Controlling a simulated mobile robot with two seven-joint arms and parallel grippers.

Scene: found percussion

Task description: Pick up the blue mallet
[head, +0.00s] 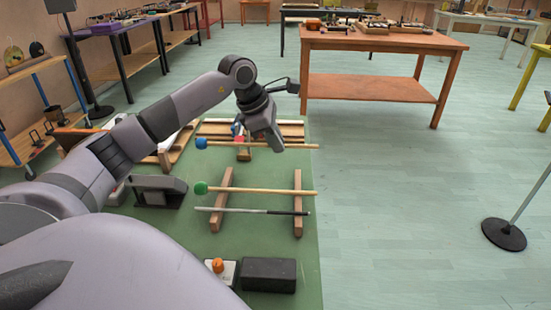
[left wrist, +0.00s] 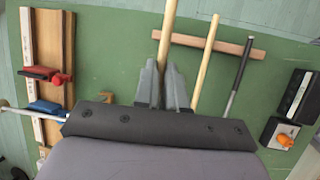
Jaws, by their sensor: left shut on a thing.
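The blue mallet has a blue ball head (head: 201,143) and a pale wooden handle (head: 300,146), lying nearly level across the head view. My left gripper (head: 276,144) is shut on the handle, to the right of the head. In the left wrist view the handle (left wrist: 170,25) runs between the gripper's two fingers (left wrist: 166,84); the mallet's head is hidden there. The mallet appears raised clear of the two wooden rests (head: 298,215). My right gripper is not in view.
A green-headed mallet (head: 200,188) and a dark metal stick (head: 250,210) lie across the rests on the green table (head: 170,245). Wooden slats with red and blue clamps (left wrist: 42,74) lie nearby. A black box (head: 268,275) stands at the front.

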